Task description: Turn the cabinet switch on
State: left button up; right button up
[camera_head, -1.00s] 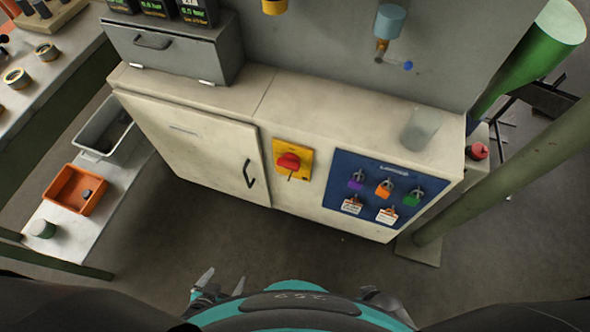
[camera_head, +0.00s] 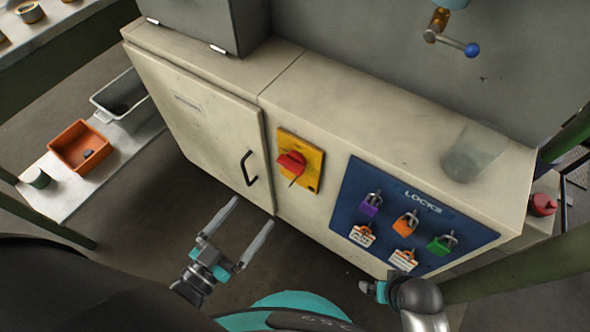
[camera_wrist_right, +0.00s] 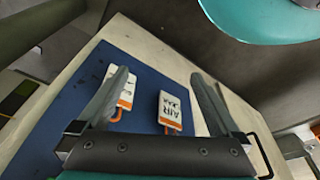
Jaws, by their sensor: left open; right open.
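The cabinet switch is a red rotary knob (camera_head: 291,164) on a yellow plate (camera_head: 314,166), on the front of the cream cabinet (camera_head: 330,110) in the head view. My left gripper (camera_head: 252,213) is open and empty, below and left of the switch in the picture, apart from it, in front of the cabinet door. My right gripper (camera_wrist_right: 160,78) is open in the right wrist view, facing the blue lock board (camera_wrist_right: 75,105), with a white AIR tag (camera_wrist_right: 170,108) showing between its fingers. In the head view only part of the right wrist shows, below the board. The switch is not visible in the wrist view.
The blue board carries purple (camera_head: 370,203), orange (camera_head: 405,223) and green padlocks (camera_head: 440,243) and white tags. The door handle (camera_head: 247,168) juts out left of the switch. A clear cup (camera_head: 473,153) stands on the cabinet top. An orange bin (camera_head: 80,147) sits on the left bench.

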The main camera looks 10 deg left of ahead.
aim_at(287, 168)
pick_arm(q)
jog(key=b+x, duration=0.3)
jog(key=x, duration=1)
jog(key=shift+w+f, duration=0.1)
jog(key=shift+w+d+b, duration=0.25)
jog(key=shift+w+b, duration=0.1)
jog(key=shift+w, duration=0.2)
pick_arm(e)
notch_tip(287, 168, up, 8)
jog(key=w+t, duration=0.1)
jog(key=w, duration=0.1)
jog(key=shift+w+a, duration=0.15)
jog(key=shift+w, duration=0.05)
jog(key=shift+f, duration=0.1)
pick_arm(q)
jog(key=c, duration=1.1)
